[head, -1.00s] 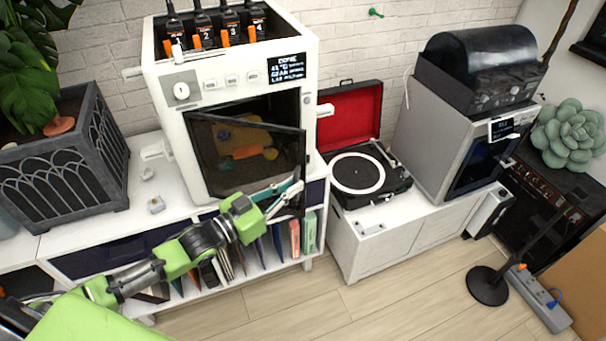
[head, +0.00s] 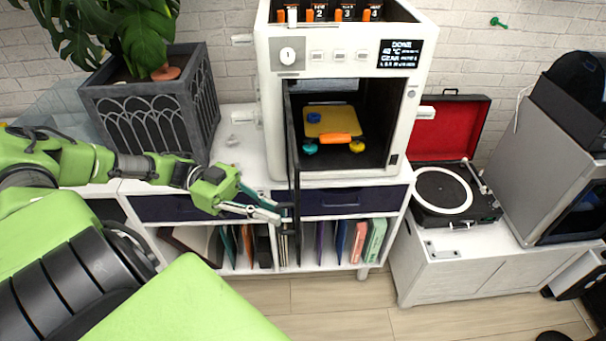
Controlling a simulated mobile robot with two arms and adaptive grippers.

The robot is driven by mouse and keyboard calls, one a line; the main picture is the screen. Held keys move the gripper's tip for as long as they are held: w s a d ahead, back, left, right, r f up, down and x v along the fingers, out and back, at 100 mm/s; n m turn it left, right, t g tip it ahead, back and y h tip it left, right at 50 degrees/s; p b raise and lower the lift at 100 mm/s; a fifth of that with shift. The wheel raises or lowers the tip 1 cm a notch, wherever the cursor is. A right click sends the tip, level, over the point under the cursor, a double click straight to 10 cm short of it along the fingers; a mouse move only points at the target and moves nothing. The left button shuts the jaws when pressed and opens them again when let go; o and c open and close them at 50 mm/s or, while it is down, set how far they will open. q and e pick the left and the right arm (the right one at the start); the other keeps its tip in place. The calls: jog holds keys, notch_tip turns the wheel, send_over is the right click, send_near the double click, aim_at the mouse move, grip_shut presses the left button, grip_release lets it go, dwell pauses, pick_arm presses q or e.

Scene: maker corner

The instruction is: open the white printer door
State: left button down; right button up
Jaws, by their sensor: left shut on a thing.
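The white printer (head: 344,80) stands on the white cabinet in the head view. Its dark door (head: 292,150) is hinged on the left side and stands swung out toward me, seen almost edge-on. The chamber is open to view, with a yellow plate (head: 326,119) and an orange, blue and teal print inside. My left gripper (head: 281,212) is shut on the door's handle at the free edge, low in front of the printer. The fingertips partly hide the handle. My right gripper is not in view.
A planter (head: 160,110) stands left of the printer. A record player (head: 452,195) with a red-lined lid and a grey machine (head: 545,165) stand to the right. Folders (head: 358,241) fill the shelf below. Floor (head: 340,300) in front of the cabinet is clear.

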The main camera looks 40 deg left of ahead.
pick_arm(q)
jog(key=shift+s+a+r, duration=0.1)
jog(key=shift+s+a, duration=0.5)
jog(key=shift+a, duration=0.4)
jog(key=shift+s+a, duration=0.6)
jog(key=shift+a, duration=0.35)
jog(key=c, duration=2.2)
grip_release()
jog(key=shift+o, duration=0.2)
jog(key=shift+w, duration=0.1)
jog(key=shift+a, duration=0.1)
jog(key=s+a, duration=0.1)
jog(key=a, duration=0.6)
jog(key=shift+s, duration=0.15)
jog(key=shift+a, duration=0.1)
